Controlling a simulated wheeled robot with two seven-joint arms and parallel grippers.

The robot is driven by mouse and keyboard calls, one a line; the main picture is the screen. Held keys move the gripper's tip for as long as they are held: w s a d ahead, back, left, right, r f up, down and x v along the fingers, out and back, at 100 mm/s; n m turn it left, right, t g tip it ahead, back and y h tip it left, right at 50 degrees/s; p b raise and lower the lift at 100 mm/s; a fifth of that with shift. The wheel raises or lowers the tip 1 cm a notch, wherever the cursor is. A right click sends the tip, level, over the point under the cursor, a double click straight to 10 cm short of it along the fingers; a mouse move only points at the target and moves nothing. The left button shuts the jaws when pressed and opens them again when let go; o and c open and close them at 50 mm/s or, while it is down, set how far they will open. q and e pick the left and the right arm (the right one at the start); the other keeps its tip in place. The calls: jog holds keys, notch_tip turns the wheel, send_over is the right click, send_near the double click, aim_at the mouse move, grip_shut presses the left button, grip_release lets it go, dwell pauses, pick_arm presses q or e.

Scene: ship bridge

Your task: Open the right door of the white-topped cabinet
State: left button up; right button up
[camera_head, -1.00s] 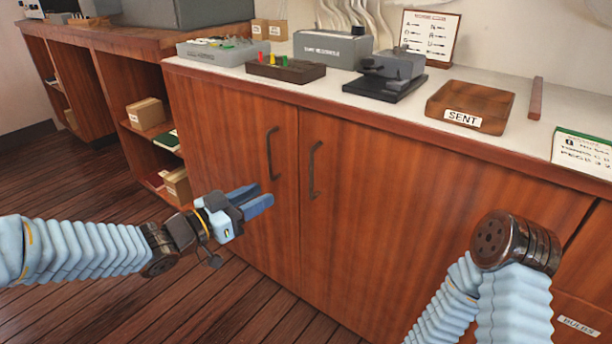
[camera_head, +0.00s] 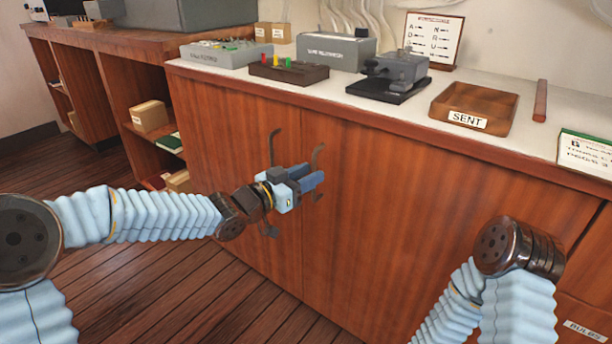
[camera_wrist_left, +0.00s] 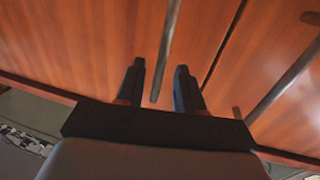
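The white-topped cabinet (camera_head: 405,115) has two reddish wood doors. The right door (camera_head: 400,210) has a dark curved handle (camera_head: 318,152) near the seam, and the left door (camera_head: 225,130) has a matching handle (camera_head: 271,143). My left gripper (camera_head: 316,183) is in front of the right door's handle and hides its middle. In the left wrist view the two fingers (camera_wrist_left: 158,82) are apart, with the right door's handle (camera_wrist_left: 169,45) appearing between them; contact cannot be told. The left door's handle (camera_wrist_left: 285,85) is at the right there. Both doors look shut. My right gripper is out of view.
On the top are a grey box (camera_head: 335,52), a telegraph key (camera_head: 392,75), a "SENT" tray (camera_head: 474,108) and other items. Open shelves (camera_head: 110,85) stand at left. My right arm is in front of the right door's lower right. The wooden floor is clear.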

pick_arm(q)
jog(key=shift+c, duration=0.5)
grip_shut()
dwell(0.8)
